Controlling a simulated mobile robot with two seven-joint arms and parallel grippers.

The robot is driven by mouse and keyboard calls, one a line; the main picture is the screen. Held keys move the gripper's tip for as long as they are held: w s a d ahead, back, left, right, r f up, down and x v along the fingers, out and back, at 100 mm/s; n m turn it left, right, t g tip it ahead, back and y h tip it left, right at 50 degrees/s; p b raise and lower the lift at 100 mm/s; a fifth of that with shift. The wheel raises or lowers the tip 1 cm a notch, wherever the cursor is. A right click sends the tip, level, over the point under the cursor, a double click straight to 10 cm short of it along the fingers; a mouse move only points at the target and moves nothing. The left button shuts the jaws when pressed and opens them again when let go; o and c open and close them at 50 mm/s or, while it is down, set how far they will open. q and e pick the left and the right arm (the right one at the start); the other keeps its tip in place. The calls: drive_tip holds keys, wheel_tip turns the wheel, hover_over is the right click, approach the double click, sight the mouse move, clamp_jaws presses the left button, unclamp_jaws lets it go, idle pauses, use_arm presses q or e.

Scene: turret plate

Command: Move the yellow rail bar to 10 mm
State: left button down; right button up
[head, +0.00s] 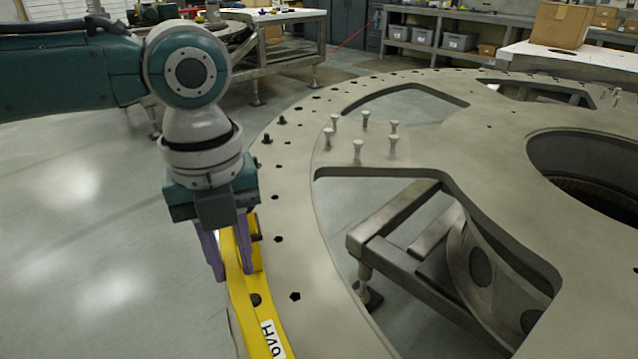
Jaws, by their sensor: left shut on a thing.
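The yellow rail bar (246,291) lies along the left rim of the large grey turret plate (316,262). It has a dark hole and a white label with black lettering near the bottom of the head view. My left gripper (232,268) points down over the bar's far part, with its purple fingers on either side of the yellow. It is shut on the bar. The gripper partly hides the bar's far end, and the near end runs toward the bottom edge of the picture. My right gripper is not in view.
Several upright pegs (358,150) stand on the plate beyond the bar. The plate has large cut-outs, with a metal support frame (392,262) below one. Open floor (80,270) lies to the left. Tables, shelves with bins and a cardboard box (561,25) stand at the back.

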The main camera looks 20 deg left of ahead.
use_arm(q)
drive_tip(key=shift+a+f+b, duration=0.1)
drive_tip(key=shift+f+b, duration=0.55)
drive_tip(key=shift+f, duration=0.4)
idle(0.6)
drive_tip(key=c, duration=0.9)
unclamp_jaws()
drive_tip(key=shift+r, duration=0.2)
wheel_tip(320, 180, up, 7)
drive_tip(key=p, duration=0.8)
drive_tip(key=shift+f, duration=0.1)
